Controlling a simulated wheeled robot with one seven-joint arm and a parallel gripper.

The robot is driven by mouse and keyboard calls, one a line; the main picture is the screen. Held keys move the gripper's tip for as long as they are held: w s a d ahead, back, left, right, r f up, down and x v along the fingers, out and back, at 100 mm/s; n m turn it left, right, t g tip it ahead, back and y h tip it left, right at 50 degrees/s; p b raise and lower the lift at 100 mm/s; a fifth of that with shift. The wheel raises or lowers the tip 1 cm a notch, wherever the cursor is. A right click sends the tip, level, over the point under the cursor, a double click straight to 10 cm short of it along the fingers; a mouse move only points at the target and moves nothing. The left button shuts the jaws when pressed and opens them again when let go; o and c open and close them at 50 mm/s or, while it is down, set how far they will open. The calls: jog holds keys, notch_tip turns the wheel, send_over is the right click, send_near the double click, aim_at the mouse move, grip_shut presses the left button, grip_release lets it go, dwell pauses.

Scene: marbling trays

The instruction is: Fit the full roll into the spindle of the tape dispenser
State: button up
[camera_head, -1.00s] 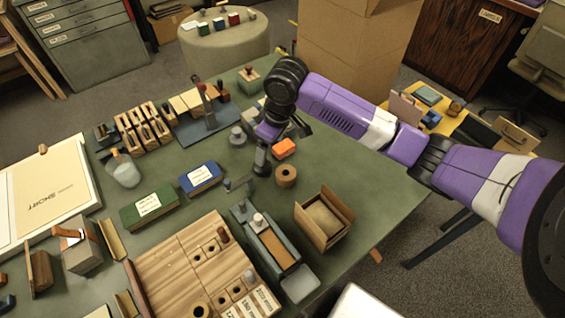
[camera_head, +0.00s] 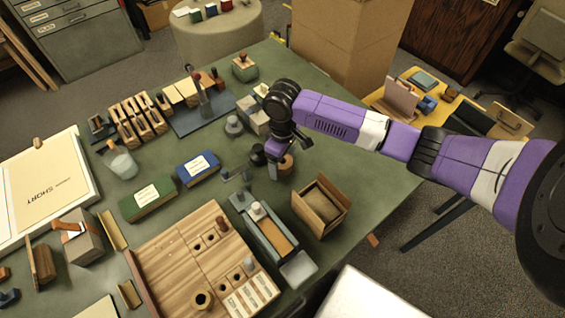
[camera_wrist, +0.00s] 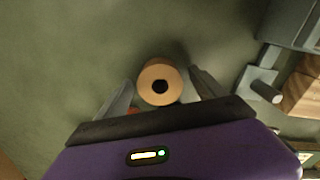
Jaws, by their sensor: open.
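The full roll (camera_wrist: 146,92) is a tan ring with a dark core, standing with its open end up on the green table. It also shows in the head view (camera_head: 287,164), partly behind my gripper (camera_head: 276,170). In the wrist view my gripper (camera_wrist: 162,80) is open, one finger on each side of the roll; I cannot tell whether they touch it. The long blue-grey body with a brown strip, seemingly the tape dispenser (camera_head: 249,222), lies nearer the front. A grey peg on a rod, seemingly its spindle (camera_wrist: 260,86), shows right of the roll and is bare.
Green (camera_head: 146,201) and blue (camera_head: 198,170) boxes lie left of my gripper. A dark-based stamp-like piece stands close behind the gripper. Table right of the roll is clear.

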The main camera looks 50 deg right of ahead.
jog(key=c, duration=1.5)
